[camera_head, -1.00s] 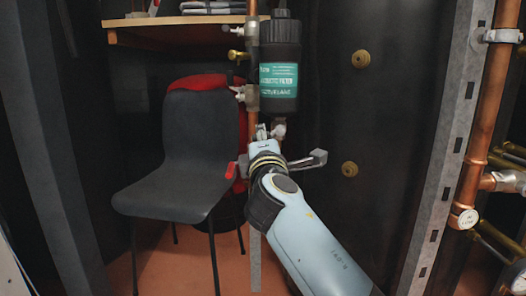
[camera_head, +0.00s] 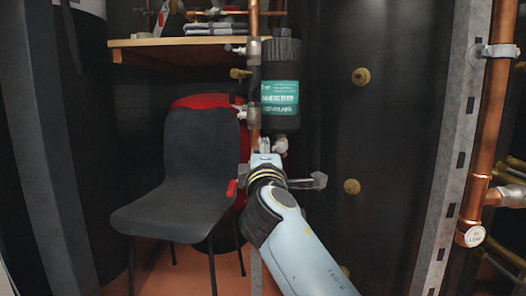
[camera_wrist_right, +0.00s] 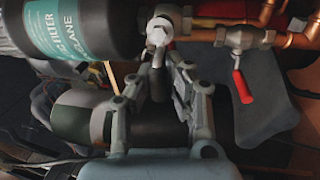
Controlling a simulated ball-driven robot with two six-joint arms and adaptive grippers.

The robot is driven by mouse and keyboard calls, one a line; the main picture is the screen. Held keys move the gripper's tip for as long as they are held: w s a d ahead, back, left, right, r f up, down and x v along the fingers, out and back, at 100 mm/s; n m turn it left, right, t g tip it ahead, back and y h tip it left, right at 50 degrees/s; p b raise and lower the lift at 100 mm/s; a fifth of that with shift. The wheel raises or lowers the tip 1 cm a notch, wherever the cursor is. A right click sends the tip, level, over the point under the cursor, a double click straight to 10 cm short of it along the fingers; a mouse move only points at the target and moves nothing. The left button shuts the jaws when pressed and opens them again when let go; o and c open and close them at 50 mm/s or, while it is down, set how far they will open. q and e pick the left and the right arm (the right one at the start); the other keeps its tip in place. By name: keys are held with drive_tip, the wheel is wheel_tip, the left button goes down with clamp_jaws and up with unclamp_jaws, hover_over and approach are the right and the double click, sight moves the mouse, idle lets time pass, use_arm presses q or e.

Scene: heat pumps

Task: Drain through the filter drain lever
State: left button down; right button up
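The black filter cylinder (camera_head: 280,100) with a teal label stands upright on the copper pipework; it also fills the upper left of the right wrist view (camera_wrist_right: 85,30). A metal valve fitting (camera_head: 280,145) sits at its lower end, with a bright nut (camera_wrist_right: 160,30) and a narrow grey lever-like piece (camera_wrist_right: 157,80) in the wrist view. My right gripper (camera_head: 264,147) is just below the filter. In the wrist view its fingers (camera_wrist_right: 160,85) are angled inward on both sides of the grey piece; contact is unclear. My left gripper is not in view.
A red-handled valve (camera_wrist_right: 242,85) is close by on the pipe. A dark chair (camera_head: 195,150) stands left of the arm, under a wooden shelf (camera_head: 150,42). A dark tank (camera_head: 375,120) is to the right, and a grey slotted post (camera_head: 455,120) with copper pipe beyond it.

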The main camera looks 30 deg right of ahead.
drive_tip(key=o, duration=0.4)
drive_tip(key=shift+o, duration=0.2)
drive_tip(key=shift+r, duration=0.1)
